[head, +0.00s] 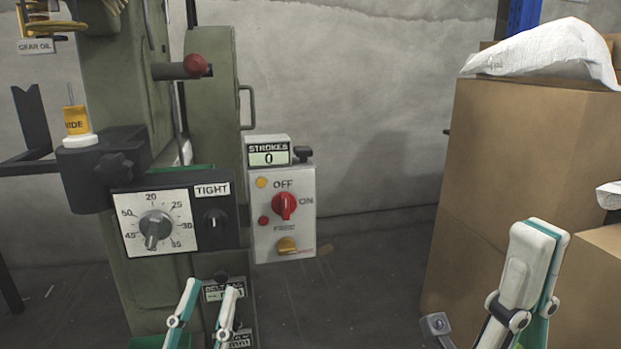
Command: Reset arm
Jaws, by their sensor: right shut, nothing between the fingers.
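My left gripper (213,289) is at the bottom, left of centre, in front of the green press (213,110). Its two white-and-teal fingers point up with a gap between them, and nothing shows in the gap. My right gripper (541,232) is at the lower right, in front of the cardboard boxes. Its fingers point up, are shut together and hold nothing. Both grippers are apart from the press controls. The lower parts of both arms are cut off by the bottom edge.
The press carries a dial panel (157,222) and a grey switch box (282,240) with a red knob; its strokes display reads 0. Stacked cardboard boxes (505,165) with a white sack (545,52) stand at right.

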